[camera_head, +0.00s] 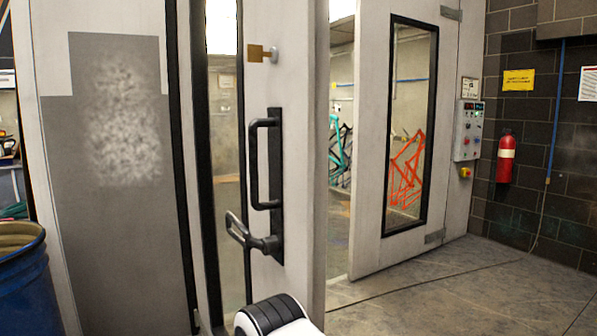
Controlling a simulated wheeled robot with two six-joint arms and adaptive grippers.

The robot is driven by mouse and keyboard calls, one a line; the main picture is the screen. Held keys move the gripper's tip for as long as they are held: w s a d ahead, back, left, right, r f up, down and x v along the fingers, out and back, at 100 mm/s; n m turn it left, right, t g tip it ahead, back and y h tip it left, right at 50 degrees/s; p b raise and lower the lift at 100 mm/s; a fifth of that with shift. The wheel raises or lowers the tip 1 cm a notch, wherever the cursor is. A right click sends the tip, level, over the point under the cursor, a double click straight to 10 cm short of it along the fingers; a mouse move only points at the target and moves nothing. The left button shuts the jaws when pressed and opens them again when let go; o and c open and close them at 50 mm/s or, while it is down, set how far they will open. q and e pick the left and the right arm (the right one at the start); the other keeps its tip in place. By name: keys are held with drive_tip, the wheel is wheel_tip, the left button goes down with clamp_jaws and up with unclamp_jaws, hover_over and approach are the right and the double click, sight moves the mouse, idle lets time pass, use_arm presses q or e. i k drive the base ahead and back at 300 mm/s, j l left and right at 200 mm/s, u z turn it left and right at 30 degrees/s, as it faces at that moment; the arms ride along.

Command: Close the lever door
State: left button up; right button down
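The lever door (300,130) is a pale grey panel with a narrow window strip, a black upright pull handle (265,165) and a black lever (240,230) below it. It stands open: a gap between its right edge and the other door leaf (368,160) shows the booth inside. The lever sticks out to the left from its black mount. A rounded white and black part of my arm (272,315) shows at the bottom, below the lever and apart from it in the picture. Neither gripper is in view.
A blue drum (25,285) stands at the left edge. Orange (407,170) and teal (338,150) frames show inside the booth. A control box (468,130) and a red extinguisher (505,158) are on the right. The floor at the lower right is clear.

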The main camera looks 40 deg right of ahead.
sight(282, 110)
drive_tip(key=z, duration=0.75)
